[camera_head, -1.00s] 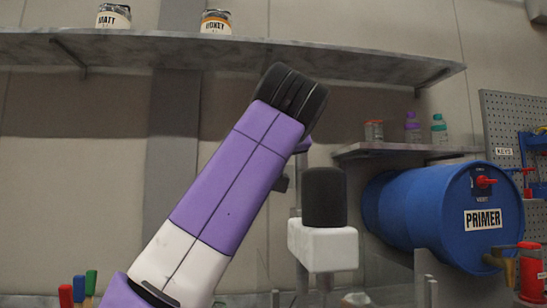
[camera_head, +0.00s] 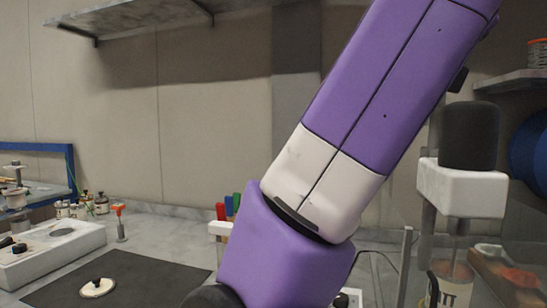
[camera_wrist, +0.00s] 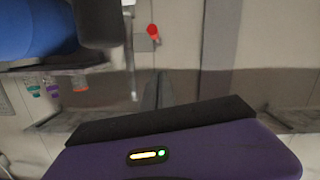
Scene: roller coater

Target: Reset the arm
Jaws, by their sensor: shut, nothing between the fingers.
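My arm (camera_head: 350,130), purple and white, rises from the bottom centre of the head view and leans to the upper right. Its far end is cut off by the top edge, so my gripper does not show there. In the wrist view the purple hand housing with a small lit indicator fills the bottom. The narrow grey fingers of my gripper (camera_wrist: 160,90) stick up just beyond its black edge, together and empty. They point toward the wall and touch nothing that I can see.
A black-topped white machine part (camera_head: 462,185) stands close right of my arm. A blue drum (camera_head: 530,150) is at the right edge. Red, green and blue handles (camera_head: 228,207) stand behind my arm. A dark mat (camera_head: 140,280) with a knobbed lid (camera_head: 97,288) lies lower left. A shelf (camera_head: 135,22) hangs above.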

